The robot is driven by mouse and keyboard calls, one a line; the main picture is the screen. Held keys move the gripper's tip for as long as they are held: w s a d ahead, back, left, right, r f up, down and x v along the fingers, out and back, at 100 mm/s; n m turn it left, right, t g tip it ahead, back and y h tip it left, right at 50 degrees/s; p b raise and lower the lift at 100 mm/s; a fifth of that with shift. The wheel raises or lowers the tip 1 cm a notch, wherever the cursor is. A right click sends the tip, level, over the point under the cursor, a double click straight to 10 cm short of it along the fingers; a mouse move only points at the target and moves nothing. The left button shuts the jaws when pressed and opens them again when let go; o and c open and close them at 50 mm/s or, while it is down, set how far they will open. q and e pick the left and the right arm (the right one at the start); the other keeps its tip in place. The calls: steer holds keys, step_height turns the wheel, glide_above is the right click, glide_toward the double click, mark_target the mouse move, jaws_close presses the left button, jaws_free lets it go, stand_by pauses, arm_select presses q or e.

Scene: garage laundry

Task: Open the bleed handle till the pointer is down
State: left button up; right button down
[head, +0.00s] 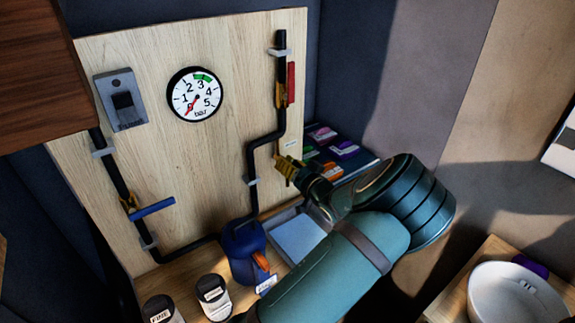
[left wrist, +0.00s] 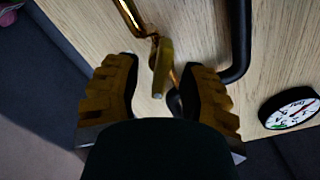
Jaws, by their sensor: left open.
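The round pressure gauge (head: 194,95) on the wooden board has its red pointer at the lower left, by 0; part of the gauge also shows in the left wrist view (left wrist: 290,108). A red handle (head: 291,83) stands upright along the right pipe. A blue handle (head: 152,208) lies across the left pipe, slightly tilted. No readable label tells which is the bleed handle. My left gripper (head: 286,168) is open below the red handle, near the board's right edge. In the left wrist view, a brass-coloured lever (left wrist: 162,68) shows between its open fingers (left wrist: 163,100); contact is not visible.
A blue container (head: 243,250) with an orange part stands below the board beside a pale tray (head: 298,238). Two lidded jars (head: 213,295) stand at the front left. Colourful packs (head: 343,149) lie behind my gripper. A white bowl (head: 515,295) is at lower right.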

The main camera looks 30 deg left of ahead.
arm_select(q)
steer(key=shift+w+a, duration=0.15)
steer(key=shift+a, duration=0.35)
jaws_close()
steer(key=shift+d, duration=0.1)
steer(key=n+b, duration=0.1)
steer(key=n, duration=0.3)
steer(key=shift+r, duration=0.15)
jaws_free()
steer(key=shift+a, duration=0.25)
